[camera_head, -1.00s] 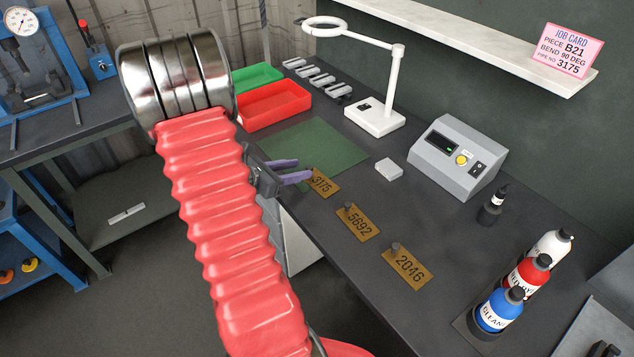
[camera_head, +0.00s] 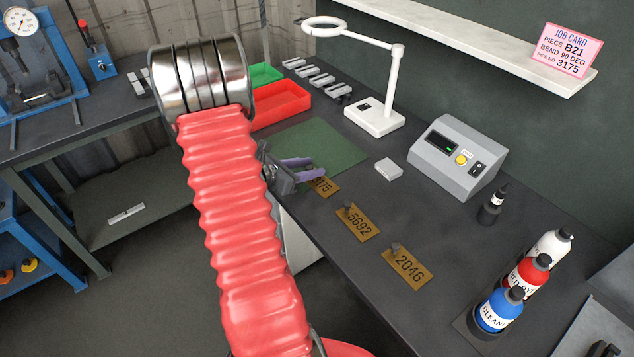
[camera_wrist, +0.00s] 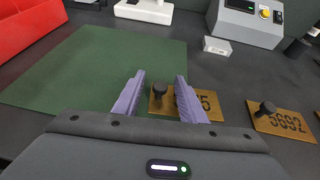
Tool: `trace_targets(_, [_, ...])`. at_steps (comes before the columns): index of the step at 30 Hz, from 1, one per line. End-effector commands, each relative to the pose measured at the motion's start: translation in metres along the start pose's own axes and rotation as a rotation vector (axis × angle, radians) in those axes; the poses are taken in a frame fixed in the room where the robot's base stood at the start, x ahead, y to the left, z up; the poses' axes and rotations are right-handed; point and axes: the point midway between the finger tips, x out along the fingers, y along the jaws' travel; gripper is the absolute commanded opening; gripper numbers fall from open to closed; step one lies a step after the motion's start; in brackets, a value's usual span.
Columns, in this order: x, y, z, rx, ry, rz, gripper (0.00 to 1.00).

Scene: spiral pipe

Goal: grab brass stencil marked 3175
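The brass stencil marked 3175 (camera_head: 325,187) lies flat on the dark bench, just right of the green mat's near corner. In the head view my gripper (camera_head: 312,168) partly covers it, and only the end of its number shows. In the wrist view the stencil (camera_wrist: 168,104) shows beyond and between my fingers, with its dark knob (camera_wrist: 159,89) standing up. The right finger hides part of the number. My gripper (camera_wrist: 160,78) is open, its two purple fingers apart with nothing held. The brass stencils marked 5692 (camera_head: 358,223) and 2046 (camera_head: 407,268) lie farther right.
The green mat (camera_head: 335,143) is clear. A red tray (camera_head: 280,103) and a magnifier lamp (camera_head: 375,118) stand behind it. A small white block (camera_head: 389,169) and a grey control box (camera_head: 460,155) sit farther back. Bottles (camera_head: 500,310) stand at the right.

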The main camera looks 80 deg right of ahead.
Motion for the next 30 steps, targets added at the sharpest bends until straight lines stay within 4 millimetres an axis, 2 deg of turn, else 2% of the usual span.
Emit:
trace_targets(6, [-0.0003, 0.0001, 0.0, 0.0, 0.0, 0.0, 0.37])
trace_targets(22, [-0.0004, 0.0002, -0.0001, 0.0, 0.0, 0.0, 0.0])
trace_targets(30, [-0.0004, 0.0002, 0.0001, 0.0, 0.0, 0.001, 0.0])
